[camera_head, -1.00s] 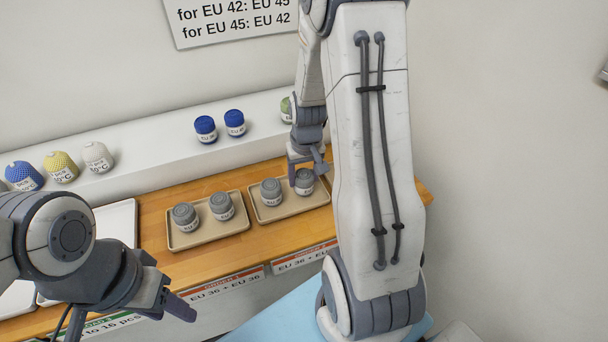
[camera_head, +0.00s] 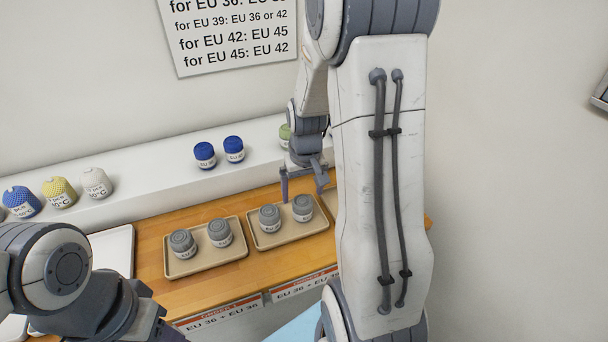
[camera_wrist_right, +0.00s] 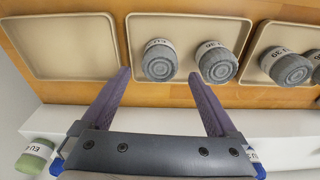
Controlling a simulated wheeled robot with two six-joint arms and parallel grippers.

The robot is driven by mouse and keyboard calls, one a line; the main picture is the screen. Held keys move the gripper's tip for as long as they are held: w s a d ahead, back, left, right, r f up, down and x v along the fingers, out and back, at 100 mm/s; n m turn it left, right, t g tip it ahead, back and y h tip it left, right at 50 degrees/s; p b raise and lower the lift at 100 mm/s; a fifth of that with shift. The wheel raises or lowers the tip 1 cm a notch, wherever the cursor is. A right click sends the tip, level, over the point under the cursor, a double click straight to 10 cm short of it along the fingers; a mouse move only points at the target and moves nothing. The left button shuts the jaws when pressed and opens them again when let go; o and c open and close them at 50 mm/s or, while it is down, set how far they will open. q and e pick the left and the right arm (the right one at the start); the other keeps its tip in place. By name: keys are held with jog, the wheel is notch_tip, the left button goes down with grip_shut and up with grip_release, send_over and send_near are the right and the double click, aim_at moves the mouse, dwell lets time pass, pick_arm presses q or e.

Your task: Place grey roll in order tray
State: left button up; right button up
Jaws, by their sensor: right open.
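Two grey rolls with white labels, the left one (camera_head: 269,217) and the right one (camera_head: 302,207), stand in a beige tray (camera_head: 285,240) on the wooden counter. In the right wrist view they are a roll near my fingertips (camera_wrist_right: 161,62) and another to its right (camera_wrist_right: 217,62). Two more grey rolls (camera_head: 182,243) (camera_head: 219,232) stand in the tray to the left (camera_head: 205,264). My right gripper (camera_head: 303,190) is open and empty, above and behind the right roll. My left gripper is mostly cut off at the bottom left (camera_head: 165,330); its jaws do not show.
An empty beige tray (camera_wrist_right: 60,45) lies beside the two-roll tray; my right arm mostly hides it in the head view. Blue rolls (camera_head: 205,155) and a green roll (camera_wrist_right: 35,157) stand on the white shelf (camera_head: 160,178) behind. Blue, yellow and white knobbly items (camera_head: 59,192) stand further left.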

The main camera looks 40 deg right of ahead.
aim_at(304, 204)
notch_tip(304, 204, up, 7)
jog(key=s+a+r+n+y, duration=0.1)
jog(key=s+a+n, duration=0.2)
jog(key=a, duration=0.6)
jog(key=s+a+r+n, duration=0.1)
jog(key=s+a+n, duration=0.2)
jog(key=a, duration=0.6)
jog(key=s+a+n+g, duration=0.1)
jog(key=s+a+n, duration=0.4)
jog(key=s, duration=0.8)
jog(key=a, duration=0.3)
jog(key=shift+a+f, duration=0.15)
jog(key=shift+a, duration=0.2)
jog(key=shift+w+d, duration=0.1)
